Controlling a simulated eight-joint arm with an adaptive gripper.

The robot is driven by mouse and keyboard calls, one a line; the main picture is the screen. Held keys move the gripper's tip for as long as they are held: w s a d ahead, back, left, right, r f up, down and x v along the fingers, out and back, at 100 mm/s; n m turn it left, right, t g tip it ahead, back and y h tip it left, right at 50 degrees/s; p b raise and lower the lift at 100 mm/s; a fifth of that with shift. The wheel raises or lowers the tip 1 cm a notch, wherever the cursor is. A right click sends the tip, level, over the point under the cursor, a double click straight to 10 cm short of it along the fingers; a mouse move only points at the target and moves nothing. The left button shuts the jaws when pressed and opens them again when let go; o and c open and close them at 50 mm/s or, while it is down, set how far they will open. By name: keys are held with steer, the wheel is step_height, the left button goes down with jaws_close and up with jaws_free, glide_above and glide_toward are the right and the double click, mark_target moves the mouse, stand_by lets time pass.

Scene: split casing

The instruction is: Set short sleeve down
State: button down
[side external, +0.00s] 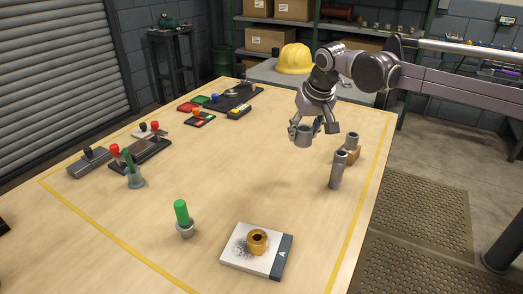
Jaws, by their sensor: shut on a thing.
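My gripper (313,129) hangs over the right part of the wooden table, above its surface. It is shut on a short grey sleeve (303,137), a hollow cylinder held at the left of the fingers and clear of the table. A taller grey tube (338,172) stands on the table below and to the right. Another grey cylinder (352,141) shows behind it by a tan block (351,155). Whether these two touch is hard to tell.
A brass ring (257,240) sits on a white pad (240,260) marked A at the front. Green-topped pieces (182,213) (133,172) stand at left. Fixtures with red knobs (154,147) are further left. Coloured trays (200,118) lie at the back. The table's middle is clear.

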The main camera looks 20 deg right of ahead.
steer(key=w+d+m, duration=0.1)
steer(key=w+d, duration=0.3)
steer(key=d, duration=1.1)
steer(key=shift+h, duration=0.3)
steer(key=w+a+f, duration=0.1)
steer(key=a+f, duration=0.1)
steer(key=a, duration=0.1)
steer(key=w+a+f, duration=0.1)
steer(key=a+f, duration=0.1)
steer(key=a, duration=0.1)
steer(key=w+a+f, duration=0.1)
steer(key=a+f, duration=0.1)
steer(key=a, duration=0.2)
steer(key=shift+w+f, duration=0.2)
steer(key=shift+f, duration=0.15)
steer(key=shift+a+f, duration=0.1)
steer(key=shift+f, duration=1.9)
steer(key=shift+f, duration=0.1)
steer(key=c, duration=0.7)
jaws_free()
